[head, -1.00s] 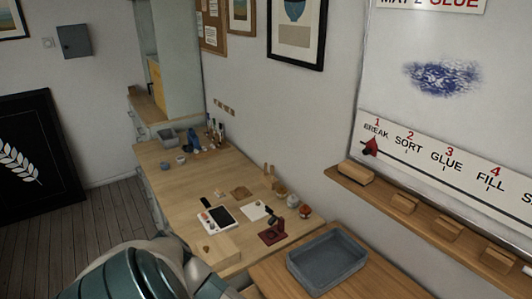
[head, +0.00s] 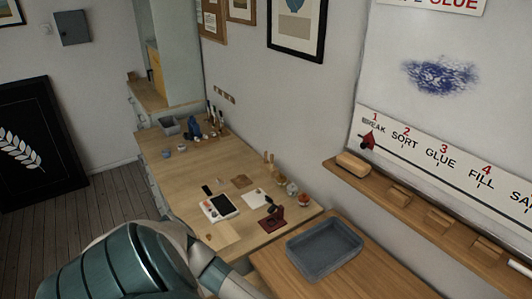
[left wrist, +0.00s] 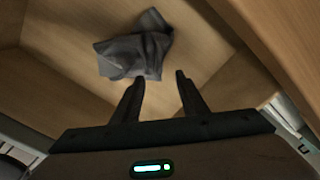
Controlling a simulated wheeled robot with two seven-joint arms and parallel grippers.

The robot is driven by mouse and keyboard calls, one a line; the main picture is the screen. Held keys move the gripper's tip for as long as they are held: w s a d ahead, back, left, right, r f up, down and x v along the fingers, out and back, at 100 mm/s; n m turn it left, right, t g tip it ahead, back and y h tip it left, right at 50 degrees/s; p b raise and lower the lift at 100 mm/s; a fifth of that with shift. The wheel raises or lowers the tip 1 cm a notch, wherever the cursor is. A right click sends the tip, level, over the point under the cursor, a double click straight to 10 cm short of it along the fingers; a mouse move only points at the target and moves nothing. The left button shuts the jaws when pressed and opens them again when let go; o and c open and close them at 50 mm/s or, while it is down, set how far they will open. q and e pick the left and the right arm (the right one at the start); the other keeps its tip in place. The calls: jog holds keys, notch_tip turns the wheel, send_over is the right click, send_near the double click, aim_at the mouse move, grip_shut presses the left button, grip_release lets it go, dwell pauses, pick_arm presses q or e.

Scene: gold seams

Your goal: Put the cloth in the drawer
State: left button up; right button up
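A dark grey crumpled cloth (left wrist: 140,52) lies on a pale wooden surface in the left wrist view. Wooden walls or edges rise around that surface, like the inside of a drawer (left wrist: 70,28), but I cannot tell for sure. My left gripper (left wrist: 159,77) points at the cloth with its two dark fingers apart. The cloth lies just beyond the fingertips, and nothing shows gripped between them. In the head view neither gripper shows, and no cloth or open drawer can be made out there.
In the head view a wooden workbench (head: 185,180) runs along the wall, holding a white-framed tablet (head: 220,207), a dark red stand (head: 272,221) and small jars. A grey-blue tray (head: 325,250) sits on the nearer wooden top. A ledge with wooden blocks (head: 398,196) runs under the whiteboard.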

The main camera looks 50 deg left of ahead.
pick_arm(q)
jog(key=r, duration=0.1)
jog(key=d+r, duration=0.1)
jog(key=r, duration=0.1)
jog(key=d+r, duration=0.1)
jog(key=r, duration=0.1)
jog(key=shift+s+d+r, duration=0.1)
jog(key=shift+s+r, duration=0.1)
jog(key=shift+s, duration=0.05)
grip_shut()
